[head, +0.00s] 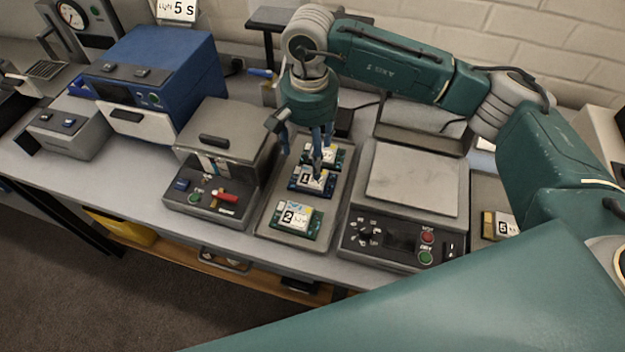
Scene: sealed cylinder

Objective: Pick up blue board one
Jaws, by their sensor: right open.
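Blue board one (298,184) is a blue circuit board with a white label marked 1. It lies on a grey tray (262,228) in the middle of the bench. I cannot tell whether the fingers touch the board. A green board marked 2 (296,219) lies in front of it on the same tray. Another green board (326,153) lies behind, partly hidden by the gripper. My left gripper is not in view.
A grey lidded device (218,150) with a red lever stands left of the tray. A flat-topped device (412,180) with a red and a green button stands right. A board marked 5 (500,226) lies farther right. A blue box machine (160,70) stands back left.

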